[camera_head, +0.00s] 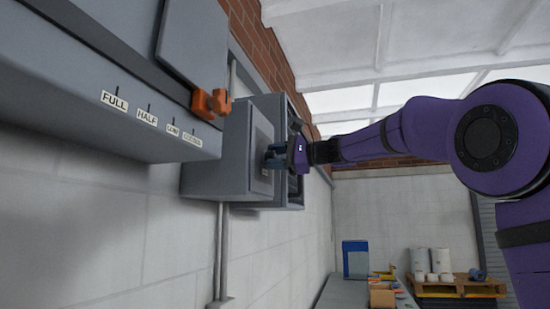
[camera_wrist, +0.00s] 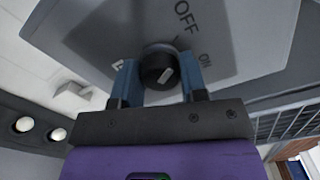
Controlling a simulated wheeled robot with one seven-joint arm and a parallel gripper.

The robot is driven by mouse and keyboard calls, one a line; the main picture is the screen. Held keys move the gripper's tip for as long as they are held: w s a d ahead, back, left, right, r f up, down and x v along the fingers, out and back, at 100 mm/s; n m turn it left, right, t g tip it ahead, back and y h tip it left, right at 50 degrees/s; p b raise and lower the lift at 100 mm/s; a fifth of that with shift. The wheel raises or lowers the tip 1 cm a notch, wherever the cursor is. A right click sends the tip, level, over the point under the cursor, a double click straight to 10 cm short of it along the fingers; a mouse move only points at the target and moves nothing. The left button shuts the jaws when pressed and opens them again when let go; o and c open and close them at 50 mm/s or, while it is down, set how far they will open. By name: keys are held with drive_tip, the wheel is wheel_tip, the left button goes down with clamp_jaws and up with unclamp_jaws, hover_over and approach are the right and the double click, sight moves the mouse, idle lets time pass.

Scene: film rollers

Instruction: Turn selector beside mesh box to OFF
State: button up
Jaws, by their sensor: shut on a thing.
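The selector (camera_wrist: 158,66) is a round black knob with a short white mark on its face. It sits on a grey plate (camera_wrist: 240,35) lettered OFF and ON, with a third label at left partly hidden by a finger. OFF lies above right of the knob and ON lies right. The white mark shows low and right of the knob's centre; which label it points to is unclear. My gripper (camera_wrist: 159,78) has its blue fingers on either side of the knob, shut on it. In the head view my gripper (camera_head: 274,156) reaches the front of the grey selector box (camera_head: 222,150).
The mesh box (camera_head: 294,187) stands just beyond the selector box; its mesh (camera_wrist: 280,122) shows at right in the wrist view. A grey cabinet (camera_head: 60,85) with FULL and HALF labels and an orange lever (camera_head: 211,104) is nearer. A pallet with white rolls (camera_head: 440,262) stands far back.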

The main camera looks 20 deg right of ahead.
drive_tip(key=shift+f, duration=0.1)
drive_tip(key=o, duration=0.9)
drive_tip(key=shift+d, duration=0.1)
drive_tip(key=v, duration=1)
drive_tip(key=shift+s+d, duration=0.25)
